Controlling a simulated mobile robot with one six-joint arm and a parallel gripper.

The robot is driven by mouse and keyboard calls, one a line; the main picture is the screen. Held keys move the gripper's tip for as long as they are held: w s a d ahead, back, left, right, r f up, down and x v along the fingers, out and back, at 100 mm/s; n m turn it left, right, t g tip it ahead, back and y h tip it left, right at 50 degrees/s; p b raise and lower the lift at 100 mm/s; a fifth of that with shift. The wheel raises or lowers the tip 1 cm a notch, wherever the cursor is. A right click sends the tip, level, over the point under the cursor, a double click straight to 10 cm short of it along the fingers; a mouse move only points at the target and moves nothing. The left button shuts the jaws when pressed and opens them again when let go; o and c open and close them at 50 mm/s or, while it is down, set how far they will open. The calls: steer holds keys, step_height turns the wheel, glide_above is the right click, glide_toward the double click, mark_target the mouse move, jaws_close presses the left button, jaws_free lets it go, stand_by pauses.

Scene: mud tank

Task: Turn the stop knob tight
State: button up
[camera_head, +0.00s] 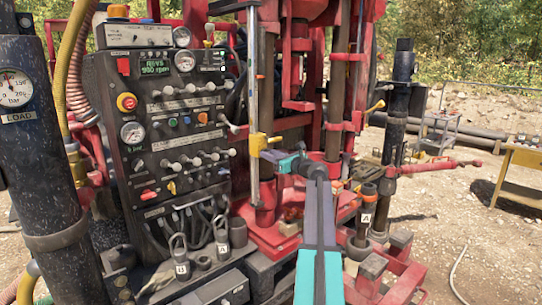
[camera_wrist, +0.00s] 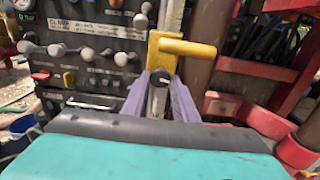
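A yellow stop block (camera_head: 257,144) sits on an upright rod right of the control panel, with a short yellow bar pointing right. The block (camera_wrist: 163,52) also shows in the wrist view, its yellow bar (camera_wrist: 188,47) reaching right. A small dark round knob (camera_wrist: 160,77) shows at its lower front. My gripper (camera_head: 273,156) is level with the block's lower part, close on its right. In the wrist view, the purple fingers of my gripper (camera_wrist: 161,82) stand apart on either side of the dark knob. Whether they touch or squeeze it is unclear.
The black control panel (camera_head: 175,130) with levers and gauges stands close on the left. Red rig frame and posts (camera_head: 334,120) crowd the right. A dark upright pipe (camera_head: 397,110) and a yellow table (camera_head: 522,170) stand farther right. Open gravel lies at the right.

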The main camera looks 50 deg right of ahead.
steer(key=shift+f+b, duration=0.1)
steer(key=shift+b, duration=0.2)
steer(key=shift+c, duration=0.4)
steer(key=shift+n+b, duration=0.55)
steer(key=shift+n, duration=0.35)
steer(key=o, duration=1)
steer(key=shift+s, duration=0.15)
steer(key=s+b, duration=0.1)
steer(key=s, duration=0.3)
steer(key=s+b, duration=0.1)
steer(key=s, duration=0.4)
steer(key=s+a+b, duration=0.1)
steer(key=s, duration=0.3)
steer(key=shift+s, duration=0.3)
